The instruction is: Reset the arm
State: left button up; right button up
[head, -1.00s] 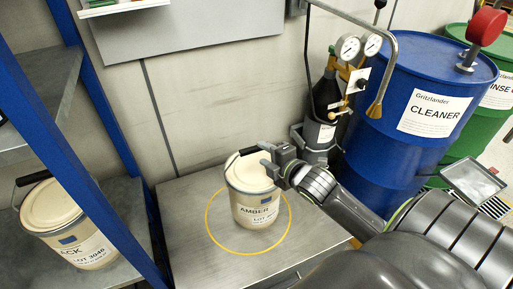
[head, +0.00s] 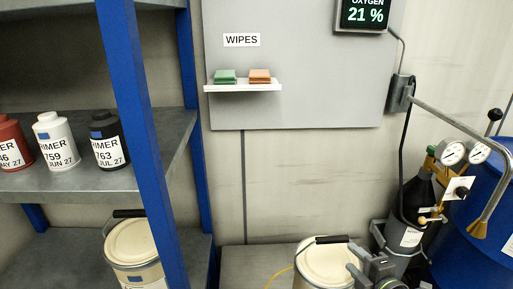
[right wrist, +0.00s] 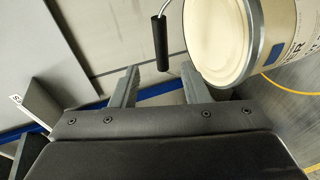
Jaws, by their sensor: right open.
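My right gripper (head: 360,266) is at the lower right of the head view, beside the cream bucket (head: 325,262) on the metal table. The right wrist view shows its two fingers (right wrist: 160,82) apart with nothing held between them. The bucket (right wrist: 215,40) is beyond and to the right of the fingers there, with its black handle grip (right wrist: 160,43) seen past the gap. I cannot tell whether a finger touches the bucket. Most of my right arm is outside the head view. My left gripper is not in view.
A blue-framed shelf (head: 150,140) at the left holds several primer bottles (head: 55,140) and another cream bucket (head: 133,245). A gas cylinder with gauges (head: 415,200) and a blue drum (head: 480,225) stand at the right. A small ledge (head: 243,87) holds wipes.

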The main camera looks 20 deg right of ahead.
jog(key=s+a+f+m+g+h, duration=0.1)
jog(key=s+a+f+m+g, duration=0.3)
jog(key=s+f+m, duration=0.45)
jog(key=s+a+f+m+g, duration=0.2)
jog(key=s+f+m+g, duration=0.4)
jog(key=s+m, duration=0.4)
notch_tip(320, 180, down, 18)
jog(key=s+d+f+g+p, duration=0.1)
jog(key=s+d+g+p, duration=0.1)
jog(key=p, duration=0.4)
pick_arm(q)
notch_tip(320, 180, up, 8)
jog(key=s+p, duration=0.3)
jog(key=p, duration=0.2)
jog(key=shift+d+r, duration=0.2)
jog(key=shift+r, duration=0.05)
pick_arm(e)
jog(key=s+a+f+g, duration=0.1)
jog(key=s+f, duration=0.8)
jog(key=s, duration=0.5)
jog(key=shift+s+a+n+y, duration=0.15)
jog(key=shift+s+n+y, duration=0.15)
jog(key=shift+n, duration=0.15)
jog(key=shift+c, duration=0.5)
